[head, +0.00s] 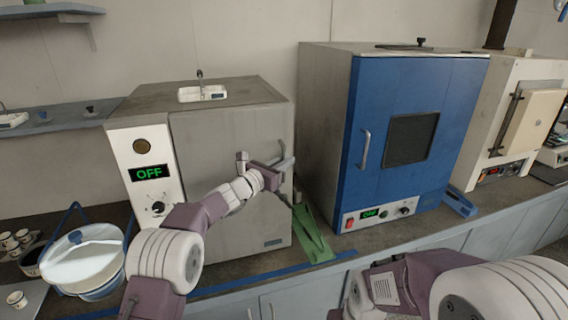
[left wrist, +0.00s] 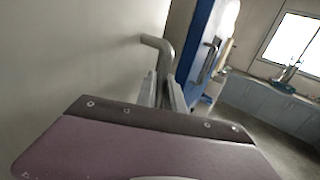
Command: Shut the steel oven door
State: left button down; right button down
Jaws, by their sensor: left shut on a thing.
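The steel oven (head: 225,100) stands on the bench at the left, with a grey front door (head: 215,150) and a green "OFF" display. The door looks flush or nearly flush with the body; I cannot tell if a small gap is left. My left gripper (head: 281,166) is at the door's right side, shut on the bar handle (head: 283,149). In the left wrist view the fingers (left wrist: 168,92) close around the handle (left wrist: 157,44), beside the pale door face (left wrist: 70,60). My right arm shows at the bottom right; its gripper is not in view.
A blue oven (head: 408,130) stands close to the right, with a green object (head: 312,235) lying on the bench between. A white furnace (head: 515,120) is at the far right.

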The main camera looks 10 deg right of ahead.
pick_arm(q)
jog(key=shift+r, duration=0.1)
jog(key=c, duration=1.5)
grip_release()
jog(key=shift+w, duration=0.15)
jog(key=shift+o, duration=0.2)
jog(key=shift+a, duration=0.1)
jog(key=shift+s+a+f+b, duration=0.2)
jog(key=shift+s+f+b, duration=0.05)
jog(key=shift+b, duration=0.15)
jog(key=b+v, duration=0.3)
jog(key=v, duration=0.5)
jog(key=shift+s+r+b, duration=0.25)
jog(key=shift+b, duration=0.1)
